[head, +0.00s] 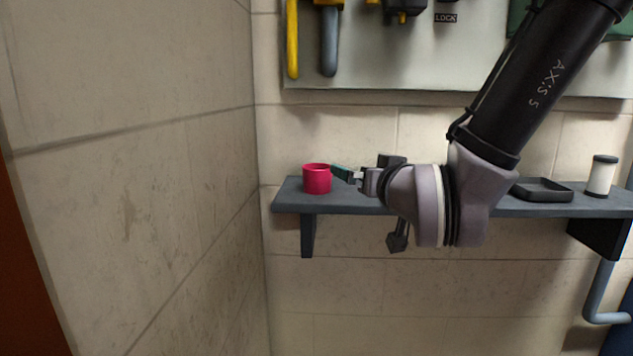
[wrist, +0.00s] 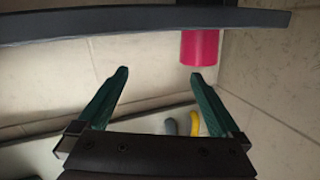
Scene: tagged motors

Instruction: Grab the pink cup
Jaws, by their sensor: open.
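The pink cup (head: 317,181) stands upright on the left end of a dark grey wall shelf (head: 345,203). My gripper (head: 340,173) is just right of the cup in the head view, its green fingertip close to the cup's side; I cannot tell whether they touch. In the wrist view, which looks upside down, the cup (wrist: 201,48) is beyond the tip of the right-hand finger, not between the fingers. My gripper (wrist: 160,73) is open there, with nothing between its fingers. My wrist hides part of the shelf in the head view.
A black tray (head: 542,190) and a white canister with a dark lid (head: 600,176) stand farther right on the shelf. A side wall (head: 140,170) rises close to the cup's left. A tool board (head: 400,65) with hanging tools is above.

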